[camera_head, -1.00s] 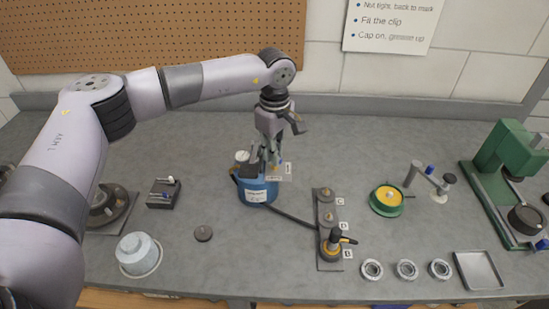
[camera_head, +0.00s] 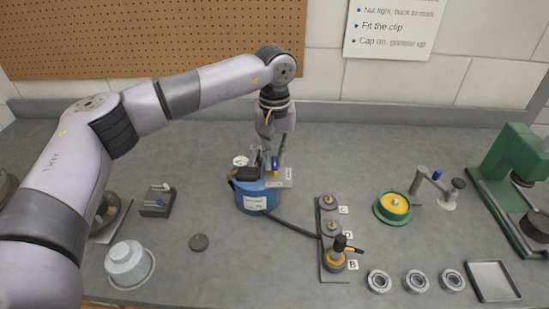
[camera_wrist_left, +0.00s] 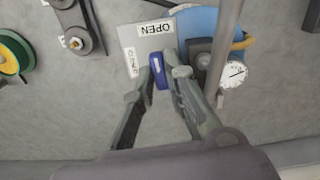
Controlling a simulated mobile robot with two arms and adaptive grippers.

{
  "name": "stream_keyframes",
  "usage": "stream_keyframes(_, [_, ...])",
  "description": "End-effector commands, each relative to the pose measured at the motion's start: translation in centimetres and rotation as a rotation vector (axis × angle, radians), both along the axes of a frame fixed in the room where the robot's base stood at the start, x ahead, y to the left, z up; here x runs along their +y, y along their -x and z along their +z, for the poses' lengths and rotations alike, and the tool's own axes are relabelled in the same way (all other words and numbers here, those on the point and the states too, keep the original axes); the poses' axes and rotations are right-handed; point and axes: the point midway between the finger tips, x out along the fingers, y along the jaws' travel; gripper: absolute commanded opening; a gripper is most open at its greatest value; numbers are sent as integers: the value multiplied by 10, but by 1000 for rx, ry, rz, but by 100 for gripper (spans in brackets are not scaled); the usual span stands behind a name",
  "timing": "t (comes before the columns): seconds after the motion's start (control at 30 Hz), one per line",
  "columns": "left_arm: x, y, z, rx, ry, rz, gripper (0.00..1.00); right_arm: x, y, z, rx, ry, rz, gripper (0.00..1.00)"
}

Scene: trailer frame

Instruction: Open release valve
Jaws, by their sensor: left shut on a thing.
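A blue pump unit (camera_head: 252,199) stands on the bench with a dial gauge (camera_head: 240,160) on top and a black hose leading off to the right. The blue valve lever (camera_wrist_left: 160,73) lies over the plate's edge. My left gripper (camera_head: 273,160) reaches down from above. In the left wrist view its fingers (camera_wrist_left: 159,68) are closed on the lever's two sides. The lever's pivot is hidden. My right gripper is out of view.
A rail (camera_head: 321,232) with posts and labels stands to the right of the pump, near the hose. A yellow-green dial (camera_head: 394,205), several metal rings (camera_head: 378,281), a tray (camera_head: 493,281) and a green press (camera_head: 505,165) lie farther right.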

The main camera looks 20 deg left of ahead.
Motion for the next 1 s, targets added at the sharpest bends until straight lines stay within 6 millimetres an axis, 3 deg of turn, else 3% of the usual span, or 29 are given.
stream_keyframes(0.73, [0, 0, 1, -3, 1, -92, 0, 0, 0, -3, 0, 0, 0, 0])
stream_keyframes(0.77, [0, 0, 1, -3, 1, -92, 13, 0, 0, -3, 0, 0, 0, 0])
stream_keyframes(1.0, [0, 0, 1, -1, 1, -91, 29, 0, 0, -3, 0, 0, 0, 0])
